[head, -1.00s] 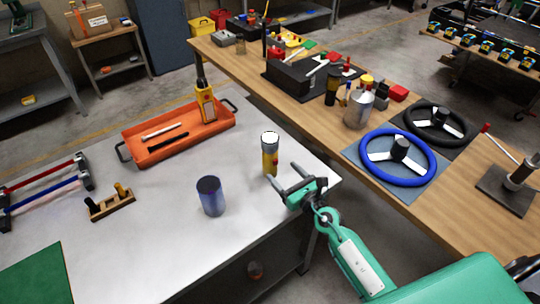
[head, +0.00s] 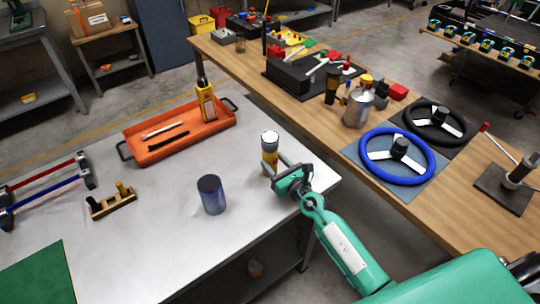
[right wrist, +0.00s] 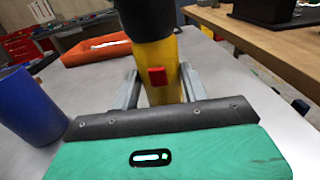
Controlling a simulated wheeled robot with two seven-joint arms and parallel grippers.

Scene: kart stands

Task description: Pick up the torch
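The torch (head: 269,156) stands upright near the right corner of the grey table, with a yellow body, a dark head and a white lens on top. In the right wrist view its yellow body (right wrist: 160,82) with a red button shows, and the top of its head is cut off. My right gripper (head: 275,170) is open, with one finger on each side of the torch's body. The wrist view shows the torch between the fingers; I cannot tell if either touches it. My left gripper is not in view.
A blue cylindrical cup (head: 212,196) stands on the table left of the torch. An orange tray (head: 140,152) holding a yellow tool (head: 206,103) lies behind. A wooden bench (head: 425,215) with steering wheels and a metal can (head: 358,108) runs along the right.

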